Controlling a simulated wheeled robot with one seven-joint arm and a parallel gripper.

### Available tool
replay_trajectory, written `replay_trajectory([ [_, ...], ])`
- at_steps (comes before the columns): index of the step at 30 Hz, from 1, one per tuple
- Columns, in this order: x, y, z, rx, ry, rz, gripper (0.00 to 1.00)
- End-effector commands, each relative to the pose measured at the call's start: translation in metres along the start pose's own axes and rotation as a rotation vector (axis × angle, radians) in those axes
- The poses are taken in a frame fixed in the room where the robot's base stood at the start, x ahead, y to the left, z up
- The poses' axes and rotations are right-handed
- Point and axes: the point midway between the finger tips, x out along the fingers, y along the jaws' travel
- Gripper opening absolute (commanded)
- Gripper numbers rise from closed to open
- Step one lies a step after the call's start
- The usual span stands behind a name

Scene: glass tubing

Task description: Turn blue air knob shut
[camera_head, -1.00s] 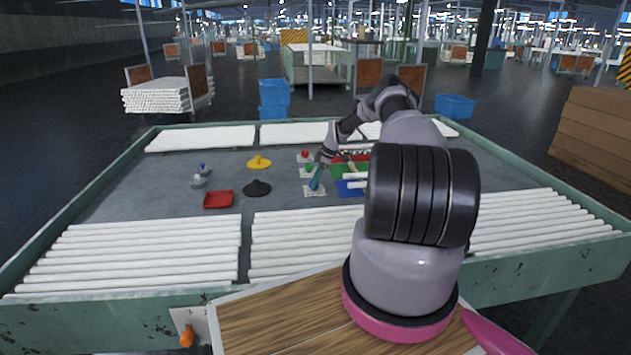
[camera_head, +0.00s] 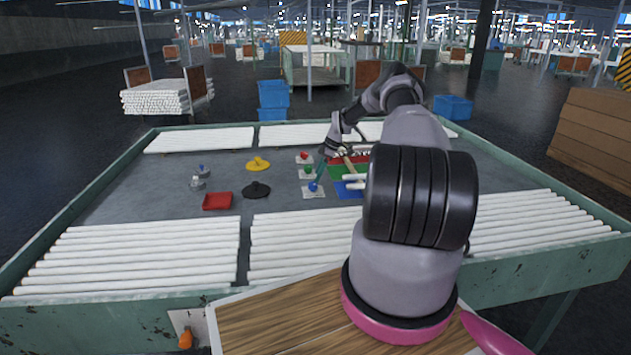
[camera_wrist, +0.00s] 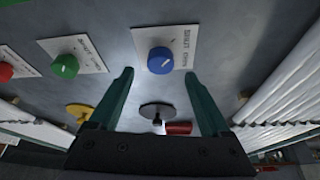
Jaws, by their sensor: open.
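The blue knob (camera_head: 313,187) sits on a white labelled plate on the grey table, nearest me in a row of three knobs. My gripper (camera_head: 319,174) is just behind and above the blue knob. In the wrist view my gripper (camera_wrist: 158,74) is open and empty, its two teal fingers spread wide. The knob appears beyond the fingertips, between their lines, with no finger touching it.
A green knob (camera_wrist: 65,66) and a red knob (camera_wrist: 5,72) stand beside it on similar plates. A yellow disc (camera_head: 258,163), a black disc (camera_head: 256,189) and a red tray (camera_head: 217,201) lie to the left. White tubes (camera_head: 140,252) line the table edges.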

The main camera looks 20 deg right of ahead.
Motion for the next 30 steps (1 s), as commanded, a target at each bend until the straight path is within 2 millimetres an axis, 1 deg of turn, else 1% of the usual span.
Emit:
replay_trajectory([
  [1,-0.013,0.001,0.0,0.0,-0.001,0.003,0.81],
  [3,-0.026,0.001,0.0,0.0,-0.001,0.003,0.81],
  [6,-0.043,0.001,0.001,0.001,-0.001,0.002,0.81],
  [10,-0.058,0.0,0.001,0.0,-0.001,0.001,0.81],
  [15,-0.064,0.0,0.0,0.001,0.0,-0.001,0.81],
  [28,-0.064,0.0,0.0,0.001,0.0,0.0,0.81],
  [30,-0.067,0.0,-0.003,0.001,-0.003,0.001,0.81],
])
